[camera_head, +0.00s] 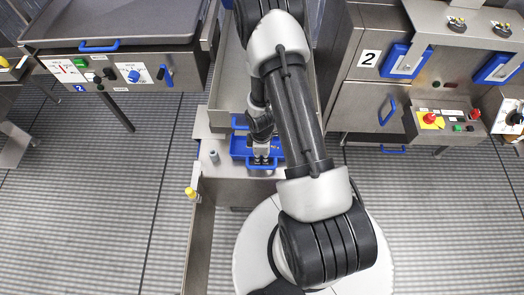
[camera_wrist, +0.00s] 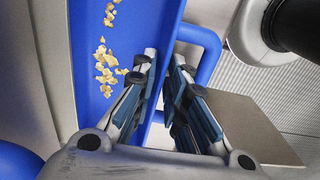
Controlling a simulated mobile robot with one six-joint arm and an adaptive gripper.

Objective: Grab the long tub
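The long tub is a blue tub holding small yellowish pieces. In the wrist view, the tub (camera_wrist: 92,95) fills the left middle, and its blue looped handle (camera_wrist: 211,50) sticks out on the right. In the head view, the tub (camera_head: 238,146) is partly hidden behind my arm. My gripper (camera_wrist: 165,58) is open, its two fingers apart. The left finger overlaps the tub's inside and the right one overlaps the handle side, with blue edge between them. I cannot tell whether they touch it. In the head view, my gripper (camera_head: 263,160) is small, at the tub's handle end.
A steel trough (camera_head: 229,75) with a blue handle lies behind the tub. A steel machine with blue handles (camera_head: 388,110) and a red button stands right. Another steel table (camera_head: 110,25) with controls stands left. The grey floor (camera_head: 85,190) is open at left.

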